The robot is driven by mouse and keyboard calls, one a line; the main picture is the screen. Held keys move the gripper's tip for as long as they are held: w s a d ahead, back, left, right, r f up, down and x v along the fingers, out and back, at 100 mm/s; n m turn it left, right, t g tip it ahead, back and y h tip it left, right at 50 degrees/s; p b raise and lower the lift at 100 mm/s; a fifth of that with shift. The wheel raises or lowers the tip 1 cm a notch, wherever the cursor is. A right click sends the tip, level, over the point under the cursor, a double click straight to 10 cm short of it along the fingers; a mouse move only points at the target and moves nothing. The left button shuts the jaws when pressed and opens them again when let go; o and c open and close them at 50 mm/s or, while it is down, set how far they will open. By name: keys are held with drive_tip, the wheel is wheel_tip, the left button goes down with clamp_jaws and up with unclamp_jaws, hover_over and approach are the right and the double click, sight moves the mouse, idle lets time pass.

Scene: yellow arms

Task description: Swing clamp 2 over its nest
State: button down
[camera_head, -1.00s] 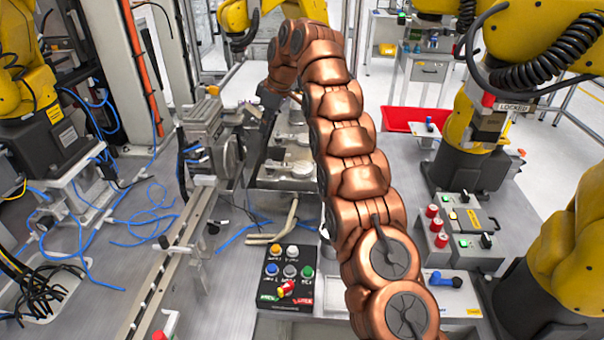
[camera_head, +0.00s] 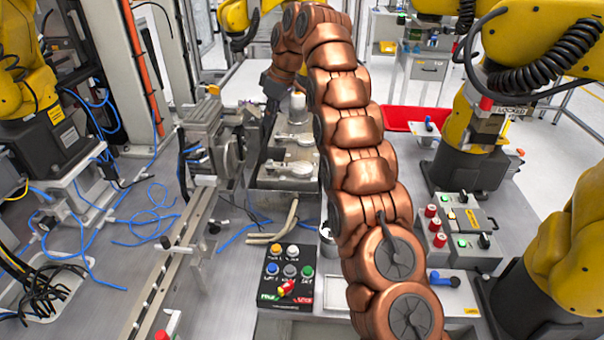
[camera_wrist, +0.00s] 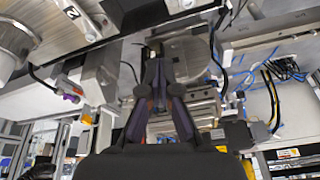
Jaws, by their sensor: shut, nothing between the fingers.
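The fixture (camera_head: 262,180) with the pale metal nests (camera_head: 292,170) stands at the middle of the bench in the head view. Grey clamp parts lie on the nests; I cannot tell from this view which one is clamp 2. In the wrist view, a label reading 2 (camera_wrist: 72,12) is on a pale block at the upper left. My gripper (camera_head: 264,150) hangs at the left edge of the fixture, and I cannot tell whether it touches anything. In the wrist view my gripper's dark fingers (camera_wrist: 159,68) are together and empty, with a round metal part behind them.
A grey machine unit (camera_head: 208,140) on a rail stands close left of my gripper. A button panel (camera_head: 286,277) is in front of the fixture. Blue hoses lie on the left bench. A red bin (camera_head: 405,118) and yellow robot arms (camera_head: 535,45) are at the right.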

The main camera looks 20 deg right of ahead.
drive_tip(key=s+d+m+g+h, duration=0.1)
drive_tip(key=s+m, duration=0.5)
drive_tip(key=s, duration=1.9)
drive_tip(key=shift+s+d+g+h+b, duration=0.2)
drive_tip(key=shift+d+g+h+b, duration=0.1)
drive_tip(key=shift+g+b, duration=0.2)
drive_tip(key=shift+f, duration=0.1)
drive_tip(key=s+d+f+m, duration=0.1)
drive_tip(key=s+f, duration=0.2)
drive_tip(key=s, duration=0.6)
drive_tip(key=s+d+f+m+g+h, duration=0.1)
drive_tip(key=s+f, duration=0.3)
drive_tip(key=s, duration=0.6)
drive_tip(key=s+d+f+m, duration=0.1)
drive_tip(key=s+f, duration=0.3)
drive_tip(key=s, duration=0.5)
drive_tip(key=shift+s+d+m+g+h, duration=0.2)
drive_tip(key=shift+s+m+g+h, duration=0.15)
drive_tip(key=shift+m, duration=0.35)
